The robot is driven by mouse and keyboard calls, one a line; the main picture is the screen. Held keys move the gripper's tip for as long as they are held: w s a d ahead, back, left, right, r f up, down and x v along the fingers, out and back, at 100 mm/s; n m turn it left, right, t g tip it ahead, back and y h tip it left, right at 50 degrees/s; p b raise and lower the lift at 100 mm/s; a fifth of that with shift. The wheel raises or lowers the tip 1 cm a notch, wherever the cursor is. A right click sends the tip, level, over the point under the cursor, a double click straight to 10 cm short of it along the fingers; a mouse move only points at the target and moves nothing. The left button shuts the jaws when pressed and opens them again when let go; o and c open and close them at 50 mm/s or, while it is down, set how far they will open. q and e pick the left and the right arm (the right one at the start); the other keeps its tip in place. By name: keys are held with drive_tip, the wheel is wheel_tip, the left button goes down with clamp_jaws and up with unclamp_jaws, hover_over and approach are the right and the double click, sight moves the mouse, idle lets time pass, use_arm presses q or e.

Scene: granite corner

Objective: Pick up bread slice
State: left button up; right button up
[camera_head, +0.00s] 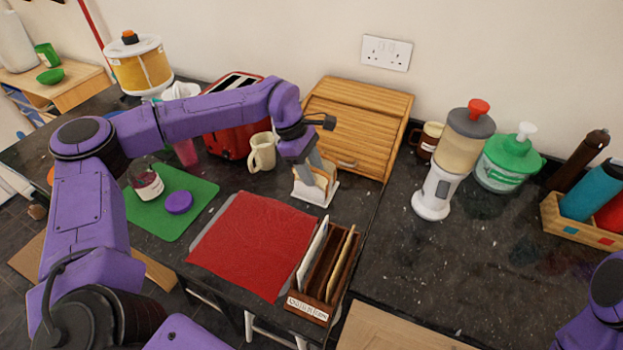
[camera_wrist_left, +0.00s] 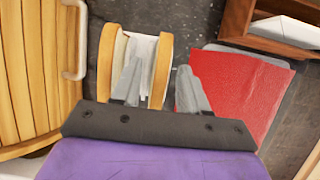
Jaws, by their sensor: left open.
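A white rack (camera_head: 315,195) on the dark counter holds two upright bread slices (camera_head: 327,176), in front of the wooden bread bin. My left gripper (camera_head: 315,168) is just above the rack and partly hides the slices. In the left wrist view, my left gripper (camera_wrist_left: 160,85) is open. One finger is over the gap between the slices; the other is outside the right-hand bread slice (camera_wrist_left: 161,72), so that slice lies between them in the picture. The left-hand bread slice (camera_wrist_left: 107,62) is outside the fingers. I cannot tell whether the fingers touch bread. My right gripper is out of view.
The bread bin (camera_head: 358,125) stands close behind the rack. A cream mug (camera_head: 262,152) and red toaster (camera_head: 225,140) are to its left. A red mat (camera_head: 255,245) lies in front, with a wooden letter rack (camera_head: 322,290) at its right. Counter right of the rack is clear.

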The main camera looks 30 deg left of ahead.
use_arm(q)
clamp_jaws()
wheel_tip(320, 180, up, 9)
drive_tip(key=b, duration=0.3)
drive_tip(key=shift+r, duration=0.5)
